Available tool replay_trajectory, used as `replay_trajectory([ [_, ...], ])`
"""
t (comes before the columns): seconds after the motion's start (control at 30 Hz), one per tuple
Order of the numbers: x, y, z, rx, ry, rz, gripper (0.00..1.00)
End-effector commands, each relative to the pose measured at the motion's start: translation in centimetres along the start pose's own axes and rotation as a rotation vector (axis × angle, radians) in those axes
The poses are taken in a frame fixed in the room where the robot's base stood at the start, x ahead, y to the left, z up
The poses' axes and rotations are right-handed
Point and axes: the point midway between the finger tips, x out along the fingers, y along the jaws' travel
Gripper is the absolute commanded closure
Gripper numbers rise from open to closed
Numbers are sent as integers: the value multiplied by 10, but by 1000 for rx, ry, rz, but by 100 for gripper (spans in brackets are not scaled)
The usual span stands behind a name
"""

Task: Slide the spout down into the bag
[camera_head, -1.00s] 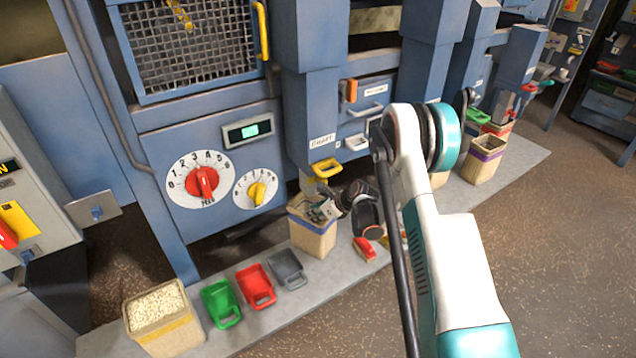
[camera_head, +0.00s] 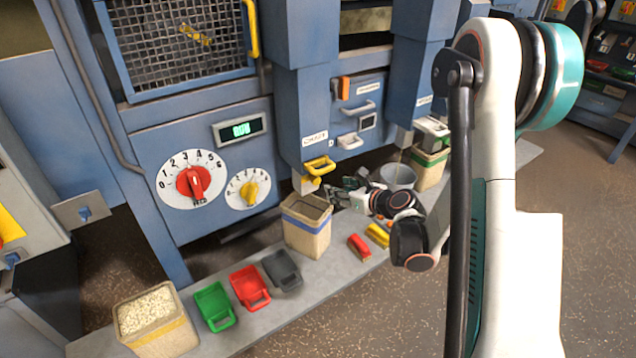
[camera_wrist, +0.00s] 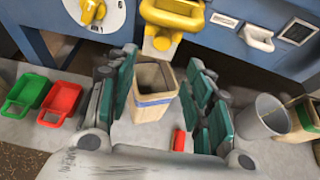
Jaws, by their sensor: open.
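The spout (camera_head: 308,184) with its yellow handle (camera_head: 319,166) hangs under the labelled blue chute, above the back of an open tan bag (camera_head: 306,228) with a blue band. The spout's lower end looks above the bag's rim. In the wrist view the yellow handle (camera_wrist: 172,16) is at the top, with the spout (camera_wrist: 160,44) below it and the bag (camera_wrist: 153,92) between my fingers in the picture. My gripper (camera_wrist: 161,92) is open and empty, its green-padded fingers spread. In the head view my gripper (camera_head: 345,192) is right of the bag, partly hidden by my wrist.
A grey bucket (camera_head: 398,177) and another bag (camera_head: 429,167) stand to the right. A red brush-like item (camera_head: 359,246) and a yellow one (camera_head: 378,235) lie near the bag. Green, red and grey scoops and a full bag (camera_head: 157,318) are at left. The machine front is close behind.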

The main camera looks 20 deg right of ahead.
Motion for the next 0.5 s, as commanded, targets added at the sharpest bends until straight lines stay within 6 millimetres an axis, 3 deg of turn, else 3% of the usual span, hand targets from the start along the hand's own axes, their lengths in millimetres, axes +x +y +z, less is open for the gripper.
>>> replay_trajectory([
  [0.17, -6, -1, 4, 14, -18, -18, 53],
  [0.5, 42, -2, 6, 13, -17, -15, 53],
])
